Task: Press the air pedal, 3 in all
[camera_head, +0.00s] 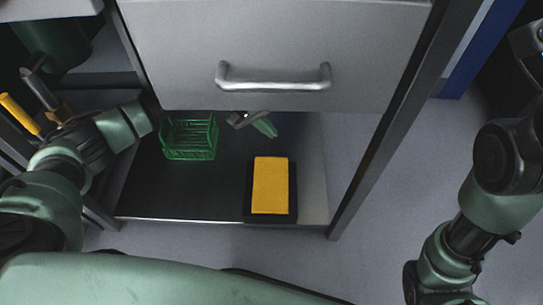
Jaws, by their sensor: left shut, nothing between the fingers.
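The air pedal, a yellow plate on a black base (270,186), sits on the dark lower panel under the drawer, near its front edge. My left arm comes in from the left and is partly hidden by the drawer front. My left gripper (266,127) shows small just below the drawer's lower edge. It is shut and empty, behind and above the pedal's far end in the picture, with a visible gap to the yellow plate. My right arm is at the right edge; its gripper is out of view.
A grey drawer front (190,55) with a bar handle (274,84) overhangs the pedal. A green basket (190,153) stands left of the pedal. A grey post (365,170) stands to the right. A yellow handle (18,112) shows at far left.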

